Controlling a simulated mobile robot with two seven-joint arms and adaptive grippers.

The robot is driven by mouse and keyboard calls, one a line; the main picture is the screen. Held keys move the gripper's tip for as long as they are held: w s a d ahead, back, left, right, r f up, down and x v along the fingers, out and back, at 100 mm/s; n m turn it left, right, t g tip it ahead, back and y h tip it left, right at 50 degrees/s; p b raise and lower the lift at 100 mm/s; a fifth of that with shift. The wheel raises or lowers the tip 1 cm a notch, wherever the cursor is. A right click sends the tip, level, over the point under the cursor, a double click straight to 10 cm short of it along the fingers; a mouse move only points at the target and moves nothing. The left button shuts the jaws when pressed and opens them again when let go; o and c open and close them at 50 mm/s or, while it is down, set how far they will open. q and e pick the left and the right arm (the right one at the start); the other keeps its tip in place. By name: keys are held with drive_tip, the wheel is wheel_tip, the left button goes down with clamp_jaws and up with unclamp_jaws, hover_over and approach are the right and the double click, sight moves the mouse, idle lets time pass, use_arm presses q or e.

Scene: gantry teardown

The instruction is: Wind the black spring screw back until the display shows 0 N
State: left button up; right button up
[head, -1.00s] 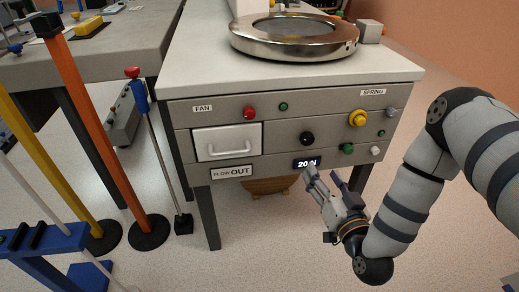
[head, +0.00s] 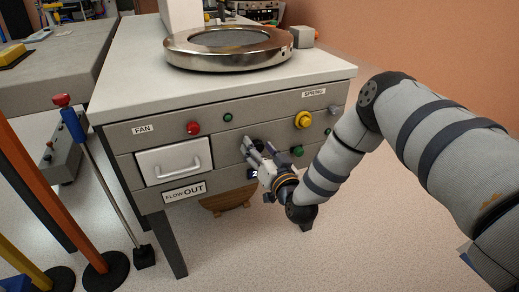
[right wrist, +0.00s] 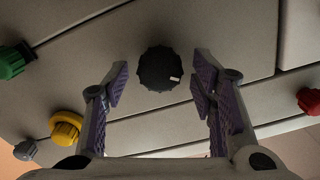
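The black spring screw (right wrist: 160,69) is a ribbed round knob on the grey cabinet front. It sits between the spread fingers of my right gripper (right wrist: 161,82) in the right wrist view, with a gap on both sides. A small white mark shows near its edge. In the head view my right gripper (head: 259,150) is open in front of the knob and largely covers it. The display (head: 254,173) below is mostly hidden by the gripper; only a leading "2" can be read. My left gripper is not in view.
A metal ring (head: 228,47) lies on top. Colored posts stand at the left.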

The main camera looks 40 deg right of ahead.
drive_tip(key=c, duration=1)
